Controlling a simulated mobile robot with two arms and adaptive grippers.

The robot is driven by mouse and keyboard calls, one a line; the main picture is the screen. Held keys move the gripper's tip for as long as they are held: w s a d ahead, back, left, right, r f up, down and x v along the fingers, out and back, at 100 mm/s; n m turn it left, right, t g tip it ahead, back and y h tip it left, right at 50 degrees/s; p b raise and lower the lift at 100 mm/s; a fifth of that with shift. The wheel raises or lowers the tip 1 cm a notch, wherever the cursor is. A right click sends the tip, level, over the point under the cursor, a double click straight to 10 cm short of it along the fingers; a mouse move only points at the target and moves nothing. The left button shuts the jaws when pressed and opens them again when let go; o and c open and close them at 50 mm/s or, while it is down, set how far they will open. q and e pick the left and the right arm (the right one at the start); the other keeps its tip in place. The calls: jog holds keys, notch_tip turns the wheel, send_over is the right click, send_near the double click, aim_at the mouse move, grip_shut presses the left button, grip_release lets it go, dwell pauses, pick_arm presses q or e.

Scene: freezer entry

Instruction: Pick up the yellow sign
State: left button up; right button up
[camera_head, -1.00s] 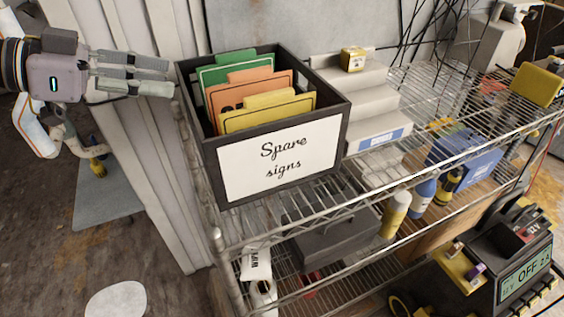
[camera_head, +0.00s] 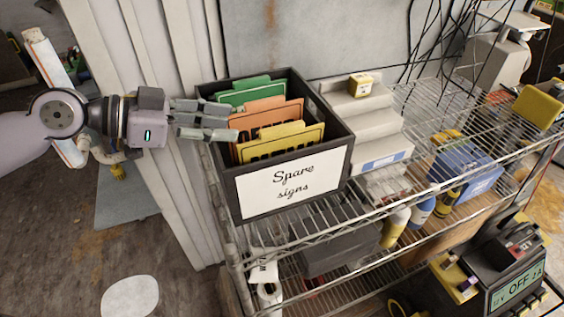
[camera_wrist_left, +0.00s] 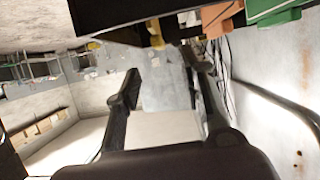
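The yellow sign (camera_head: 280,144) stands upright in a dark box labelled "Spare signs" (camera_head: 292,183), as the frontmost sign. An orange sign (camera_head: 262,119) and a green sign (camera_head: 244,93) stand behind it. My left gripper (camera_head: 235,122) comes in from the left, its fingers level and reaching over the box's left wall, near the left ends of the signs. In the wrist view the left gripper (camera_wrist_left: 160,66) is open, with nothing between its fingers. Orange and green signs show at that view's top; a small yellow patch there is unclear. My right gripper is out of view.
The box sits at the left end of a wire shelf (camera_head: 330,208). A grey stepped stand (camera_head: 372,110) with a small yellow box (camera_head: 360,85) is close on its right. A ribbed wall panel (camera_head: 150,60) is behind my left gripper.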

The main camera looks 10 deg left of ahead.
aim_at(272, 129)
pick_arm(q)
jog(key=p+x, duration=0.2)
jog(key=x, duration=0.4)
jog(key=shift+r+p, duration=0.15)
jog(key=shift+p, duration=0.15)
jog(key=p+x, duration=0.2)
jog(key=x, duration=0.2)
jog(key=shift+d+p, duration=0.3)
jog(key=shift+p, duration=0.05)
jog(key=shift+w+d+f, duration=0.2)
jog(key=shift+d+f, duration=0.05)
jog(key=shift+f, duration=0.15)
jog(key=shift+a, duration=0.1)
jog(key=shift+c, duration=0.2)
jog(key=shift+c, duration=0.7)
jog(key=c, duration=0.5)
grip_shut()
